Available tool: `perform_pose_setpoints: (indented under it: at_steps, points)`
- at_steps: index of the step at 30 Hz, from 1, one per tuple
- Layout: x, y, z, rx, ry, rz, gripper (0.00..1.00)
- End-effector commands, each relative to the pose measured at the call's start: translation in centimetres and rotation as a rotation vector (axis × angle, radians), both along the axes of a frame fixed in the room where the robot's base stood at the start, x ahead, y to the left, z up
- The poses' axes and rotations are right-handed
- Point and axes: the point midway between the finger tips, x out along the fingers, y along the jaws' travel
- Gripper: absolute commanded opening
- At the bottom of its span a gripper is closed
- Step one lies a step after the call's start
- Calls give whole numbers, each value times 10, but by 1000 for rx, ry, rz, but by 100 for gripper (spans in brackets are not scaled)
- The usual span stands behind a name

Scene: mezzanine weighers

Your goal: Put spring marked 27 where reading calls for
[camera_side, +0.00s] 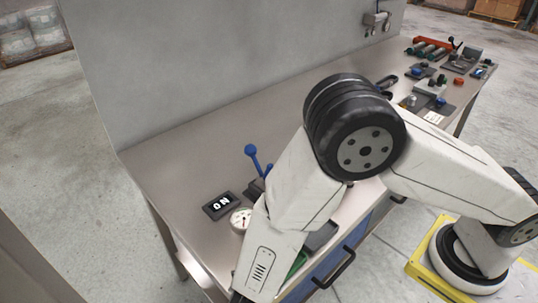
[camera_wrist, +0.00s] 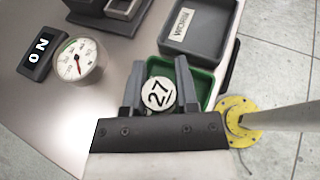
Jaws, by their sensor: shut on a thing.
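In the wrist view my gripper (camera_wrist: 159,85) is shut on a pale round piece marked 27 (camera_wrist: 157,93), with one finger on each side. Only its numbered end shows clearly. A green-lined tray (camera_wrist: 203,82) lies behind it in the picture; I cannot tell the height between them. A dark grey tray (camera_wrist: 215,48) beyond has a label that seems to read WITHIN. A round dial (camera_wrist: 77,60) has a red needle and a green arc; its exact reading is too small to tell. In the side view my gripper is hidden.
The side view shows a blue-knobbed lever (camera_side: 252,154) near the dial (camera_side: 241,219) and display (camera_side: 222,205). A tall grey panel (camera_side: 230,60) stands along the bench back. Several tools and fixtures crowd the far right end. The bench's left part (camera_side: 170,180) is bare.

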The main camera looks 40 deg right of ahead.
Motion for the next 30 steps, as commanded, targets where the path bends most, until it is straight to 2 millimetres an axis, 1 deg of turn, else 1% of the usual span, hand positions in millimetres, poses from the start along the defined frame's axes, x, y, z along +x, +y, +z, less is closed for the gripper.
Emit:
perform_pose_setpoints:
  at_steps: [1, 4, 17, 18, 20, 21, 30]
  points:
    - [0, 0, -4, -2, 1, 1, 0]
    - [0, 0, -8, 0, 1, 0, 0]
    - [0, 0, -12, -1, 0, 0, 0]
    - [0, 0, -12, 0, 0, 0, 47]
    - [0, 0, -12, 0, 0, 0, 66]
    - [0, 0, -11, 0, 0, 0, 73]
    - [0, 0, -11, 0, 0, 0, 73]
